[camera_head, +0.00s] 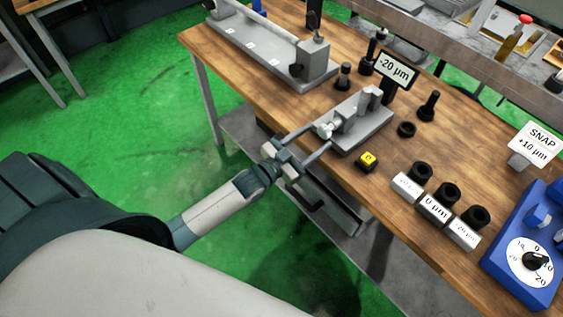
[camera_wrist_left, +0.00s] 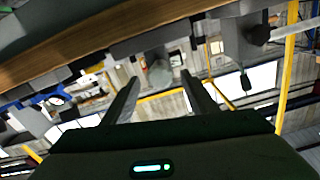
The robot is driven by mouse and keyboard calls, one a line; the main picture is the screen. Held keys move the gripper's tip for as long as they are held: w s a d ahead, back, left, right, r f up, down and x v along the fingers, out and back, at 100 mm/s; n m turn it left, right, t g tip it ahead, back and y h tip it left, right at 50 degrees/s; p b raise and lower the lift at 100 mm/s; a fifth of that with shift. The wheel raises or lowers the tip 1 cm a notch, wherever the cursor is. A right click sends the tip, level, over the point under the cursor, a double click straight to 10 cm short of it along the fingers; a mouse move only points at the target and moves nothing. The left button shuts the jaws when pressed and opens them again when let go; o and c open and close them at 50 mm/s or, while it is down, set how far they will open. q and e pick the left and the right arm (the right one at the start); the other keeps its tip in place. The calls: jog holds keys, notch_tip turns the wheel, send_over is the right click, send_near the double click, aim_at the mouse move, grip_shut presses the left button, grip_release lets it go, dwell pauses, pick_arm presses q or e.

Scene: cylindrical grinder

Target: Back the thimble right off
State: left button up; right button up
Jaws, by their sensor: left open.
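The grey measuring fixture (camera_head: 362,127) stands near the left edge of the wooden bench, with a -20 µm display (camera_head: 396,69) behind it. Its silvery thimble (camera_head: 325,130) sticks out toward my left gripper (camera_head: 322,137). The gripper is open, with one finger on each side of the thimble end. In the left wrist view a blurred, rounded grey end, probably the thimble (camera_wrist_left: 160,73), shows between and beyond the two spread fingers (camera_wrist_left: 160,84). I cannot tell whether either finger touches it. My right gripper is in neither view.
A yellow-topped button (camera_head: 368,159) sits close by the lower finger. Several black-bored rings with labels (camera_head: 436,207), a SNAP +10 µm sign (camera_head: 536,142) and a blue dial box (camera_head: 520,270) stand to the right. A long grey fixture (camera_head: 250,42) lies behind.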

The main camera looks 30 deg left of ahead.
pick_arm(q)
jog(key=b+v, duration=0.3)
jog(key=v, duration=0.9)
jog(key=shift+s, duration=0.35)
jog(key=shift+a, duration=0.15)
jog(key=s+a+f+n+g+y, duration=0.1)
jog(key=s+a+f+g+y, duration=0.15)
jog(key=f, duration=0.95)
jog(key=s+a+f+n+g+y, duration=0.15)
jog(key=s+f, duration=0.25)
jog(key=f, duration=0.7)
jog(key=s+a+f+g+y, duration=0.1)
jog(key=s+f+g, duration=0.2)
jog(key=f, duration=0.9)
jog(key=s+f+g+y, duration=0.1)
jog(key=s+f+g, duration=0.3)
jog(key=s+f, duration=1.1)
jog(key=s+d+f+g, duration=0.2)
jog(key=s+f, duration=0.1)
jog(key=s, duration=0.6)
jog(key=s+d+f+n+g, duration=0.1)
jog(key=s+d+f+g, duration=0.1)
jog(key=s, duration=0.6)
notch_tip(320, 180, down, 2)
jog(key=shift+s+d+f+g+b, duration=0.2)
jog(key=shift+s+d+g+b, duration=0.2)
jog(key=shift+g, duration=0.1)
